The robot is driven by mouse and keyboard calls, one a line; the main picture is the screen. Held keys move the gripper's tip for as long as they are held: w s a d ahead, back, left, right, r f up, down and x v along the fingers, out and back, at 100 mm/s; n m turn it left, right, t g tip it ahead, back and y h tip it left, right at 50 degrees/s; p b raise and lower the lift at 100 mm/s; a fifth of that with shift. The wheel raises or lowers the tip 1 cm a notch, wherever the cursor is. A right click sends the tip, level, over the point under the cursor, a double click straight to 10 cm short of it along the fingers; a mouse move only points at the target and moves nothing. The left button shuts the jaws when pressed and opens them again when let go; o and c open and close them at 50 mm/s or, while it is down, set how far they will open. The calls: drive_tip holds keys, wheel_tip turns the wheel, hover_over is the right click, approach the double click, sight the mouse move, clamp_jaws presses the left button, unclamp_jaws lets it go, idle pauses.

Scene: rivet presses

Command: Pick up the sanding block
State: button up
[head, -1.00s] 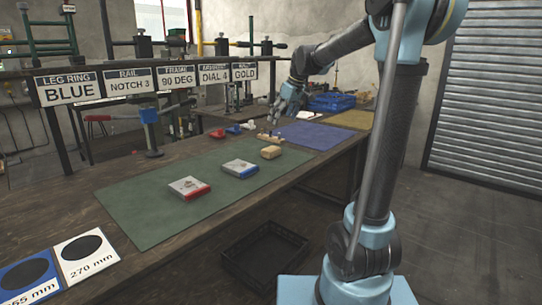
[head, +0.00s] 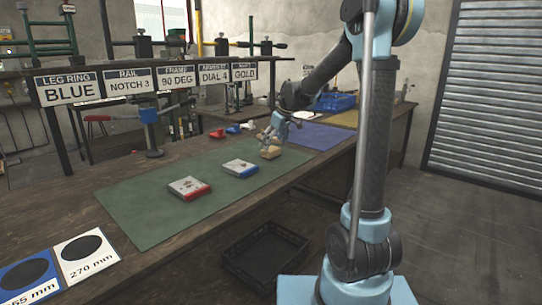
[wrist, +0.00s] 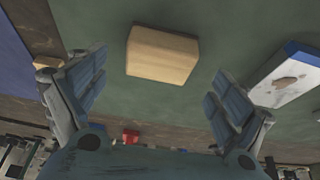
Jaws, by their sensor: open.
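The sanding block appears to be the tan wood-coloured block (head: 271,153) lying on the far right part of the green mat (head: 150,212). In the wrist view the tan block (wrist: 162,54) lies beyond and between my fingertips, with no finger touching it. My gripper (head: 275,134) is just above and behind the block in the head view. In the wrist view my gripper (wrist: 161,78) is open and empty, with its fingers spread wide on either side.
A white block with a blue edge (head: 240,168) and one with a red edge (head: 188,187) lie on the mat. A small red bin (head: 217,133) stands behind, near the shelf. A purple mat (head: 313,136) lies to the right. A black crate (head: 266,256) is below the table.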

sight(271, 148)
drive_tip(key=shift+x, duration=2.1)
drive_tip(key=c, duration=1.2)
